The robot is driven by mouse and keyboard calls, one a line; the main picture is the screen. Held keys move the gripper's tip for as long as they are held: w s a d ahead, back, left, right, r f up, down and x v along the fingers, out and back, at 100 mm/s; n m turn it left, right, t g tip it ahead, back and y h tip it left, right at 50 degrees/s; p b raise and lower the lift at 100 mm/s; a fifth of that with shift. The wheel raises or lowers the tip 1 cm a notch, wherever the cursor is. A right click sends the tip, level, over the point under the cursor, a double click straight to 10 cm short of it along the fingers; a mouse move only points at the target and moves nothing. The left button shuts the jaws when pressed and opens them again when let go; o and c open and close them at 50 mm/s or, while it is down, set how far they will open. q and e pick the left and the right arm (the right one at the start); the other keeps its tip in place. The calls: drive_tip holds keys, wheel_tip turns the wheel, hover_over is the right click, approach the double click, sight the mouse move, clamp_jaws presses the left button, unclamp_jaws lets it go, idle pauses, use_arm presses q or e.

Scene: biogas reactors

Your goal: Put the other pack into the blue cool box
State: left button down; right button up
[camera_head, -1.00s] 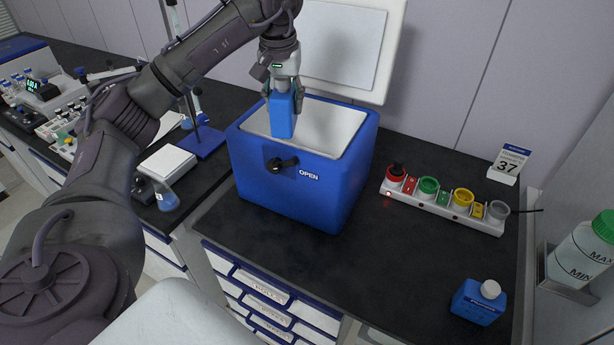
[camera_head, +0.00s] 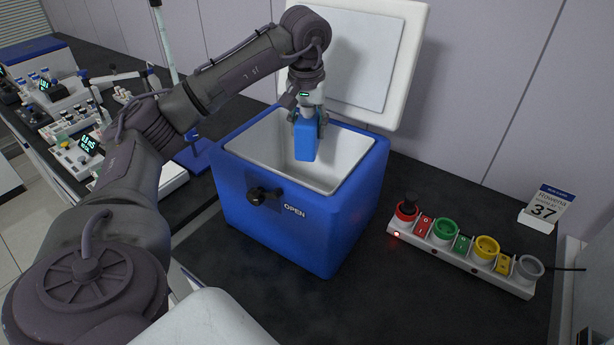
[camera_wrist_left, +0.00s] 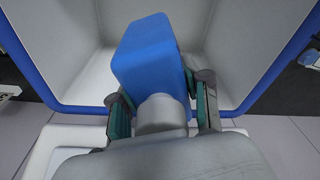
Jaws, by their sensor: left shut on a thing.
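The blue cool box (camera_head: 290,228) stands on the dark bench with its white lid (camera_head: 350,60) open at the back. My left gripper (camera_head: 308,122) is shut on a blue pack (camera_head: 305,142), which hangs upright at the box opening. In the left wrist view the gripper (camera_wrist_left: 160,112) grips the pack's white neck (camera_wrist_left: 160,112), and the blue body (camera_wrist_left: 150,58) points into the white interior (camera_wrist_left: 225,60). I cannot tell how far its lower end is below the rim. No other pack shows inside. My right gripper is not in view.
A socket strip (camera_head: 460,250) with red, green, yellow and grey round sockets lies right of the box. A sign reading 37 (camera_head: 545,208) stands at the back right. Lab equipment (camera_head: 75,125) crowds the left bench. The bench in front of the strip is clear.

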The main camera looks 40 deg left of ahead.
use_arm(q)
wheel_tip(320, 180, down, 6)
drive_tip(key=b, duration=0.2)
drive_tip(key=shift+b, duration=0.35)
wheel_tip(320, 180, down, 10)
drive_tip(key=shift+r+p, duration=0.25)
drive_tip(key=shift+p, duration=0.5)
drive_tip(key=shift+f, duration=0.2)
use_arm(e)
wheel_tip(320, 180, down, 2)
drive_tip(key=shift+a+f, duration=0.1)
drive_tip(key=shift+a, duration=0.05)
use_arm(q)
drive_tip(key=c, duration=0.5)
unclamp_jaws()
drive_tip(key=shift+f, duration=0.15)
drive_tip(key=shift+c, duration=0.2)
